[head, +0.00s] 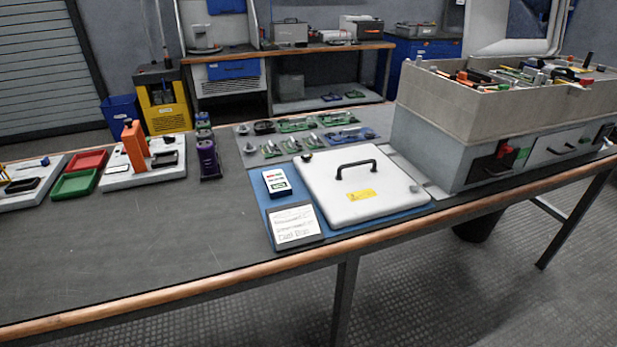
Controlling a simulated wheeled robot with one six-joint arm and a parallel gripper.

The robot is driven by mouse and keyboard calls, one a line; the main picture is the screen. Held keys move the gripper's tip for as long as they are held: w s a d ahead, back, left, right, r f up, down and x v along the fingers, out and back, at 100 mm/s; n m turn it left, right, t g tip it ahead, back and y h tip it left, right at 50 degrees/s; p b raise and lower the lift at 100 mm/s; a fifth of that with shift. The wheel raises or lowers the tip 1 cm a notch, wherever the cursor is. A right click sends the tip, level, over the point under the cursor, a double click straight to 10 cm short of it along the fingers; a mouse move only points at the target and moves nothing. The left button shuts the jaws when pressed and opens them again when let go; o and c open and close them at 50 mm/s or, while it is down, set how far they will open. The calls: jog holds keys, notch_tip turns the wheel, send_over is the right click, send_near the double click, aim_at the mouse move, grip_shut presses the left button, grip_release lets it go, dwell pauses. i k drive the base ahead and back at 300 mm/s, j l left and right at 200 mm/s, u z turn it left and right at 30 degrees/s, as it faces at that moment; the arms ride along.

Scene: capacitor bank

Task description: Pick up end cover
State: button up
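A white, flat, square cover (358,186) with rounded corners lies on a blue mat (420,211) near the front edge of the workbench. It is the thing in view that best fits the name end cover. A black bar handle (357,168) stands up from its top, and a yellow label (361,195) is on it in front of the handle. Nothing lies over the handle. My gripper is not in view, so its state and its place relative to the cover do not show.
A grey open-topped cabinet (440,145) filled with parts stands close right of the cover. A dark box (276,182) and a written card (295,225) lie left of it. Small parts on a grey mat (262,157) lie behind. The bench's front left (130,250) is clear.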

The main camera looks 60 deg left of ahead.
aim_at(359, 184)
jog(key=u, duration=1.75)
